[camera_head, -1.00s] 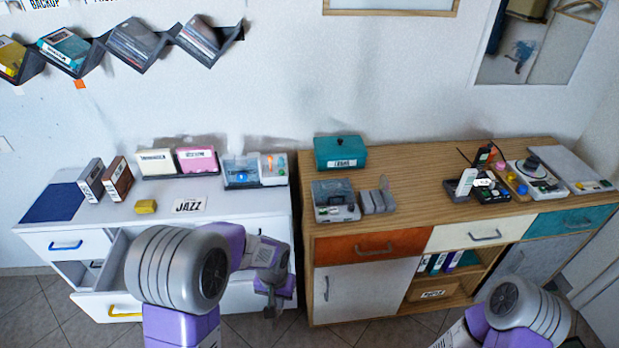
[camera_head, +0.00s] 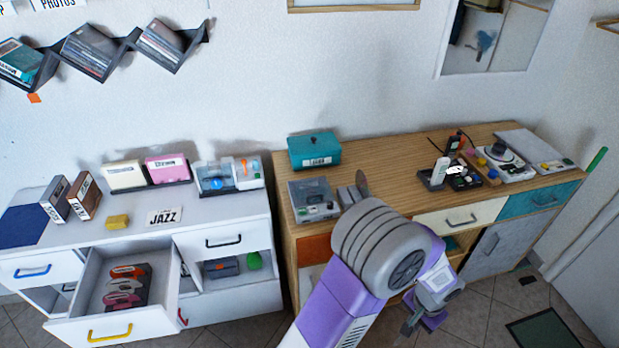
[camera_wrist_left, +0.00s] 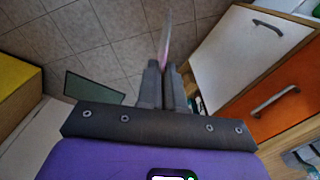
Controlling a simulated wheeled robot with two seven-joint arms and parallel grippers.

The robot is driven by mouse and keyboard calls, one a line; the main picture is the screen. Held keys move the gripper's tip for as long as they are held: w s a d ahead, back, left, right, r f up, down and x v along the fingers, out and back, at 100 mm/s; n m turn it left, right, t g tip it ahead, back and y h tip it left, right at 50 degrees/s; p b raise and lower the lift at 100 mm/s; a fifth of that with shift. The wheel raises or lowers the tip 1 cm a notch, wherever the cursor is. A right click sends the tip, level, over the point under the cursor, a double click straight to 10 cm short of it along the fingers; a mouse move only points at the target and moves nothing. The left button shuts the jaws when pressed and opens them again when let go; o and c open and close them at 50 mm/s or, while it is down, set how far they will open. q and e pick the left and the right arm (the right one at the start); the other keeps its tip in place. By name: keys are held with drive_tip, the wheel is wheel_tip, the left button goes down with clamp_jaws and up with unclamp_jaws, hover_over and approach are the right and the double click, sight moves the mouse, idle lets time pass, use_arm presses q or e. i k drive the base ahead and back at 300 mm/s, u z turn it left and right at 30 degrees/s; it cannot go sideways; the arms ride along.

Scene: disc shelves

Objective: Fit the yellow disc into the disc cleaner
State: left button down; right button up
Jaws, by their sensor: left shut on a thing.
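In the head view my left gripper (camera_head: 412,322) hangs low in front of the wooden cabinet. In the left wrist view the left gripper (camera_wrist_left: 167,68) is shut on a thin disc (camera_wrist_left: 165,38), seen nearly edge-on, upright between the fingertips. It looks pale pinkish here; I cannot make out a yellow face. A grey device (camera_head: 313,200) stands on the left of the wooden top, and a light device with a blue knob (camera_head: 228,178) on the white cabinet. I cannot tell which thing is the disc cleaner. My right gripper is not in view.
A teal box (camera_head: 314,151) stands behind the grey device. Small devices crowd the right of the wooden top (camera_head: 400,160).

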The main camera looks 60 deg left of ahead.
sight(222, 190)
drive_tip(key=z, duration=0.15)
drive_tip(key=k, duration=1.2)
drive_tip(key=u, duration=1.45)
drive_tip(key=i, duration=0.3)
drive_tip(key=u, duration=0.05)
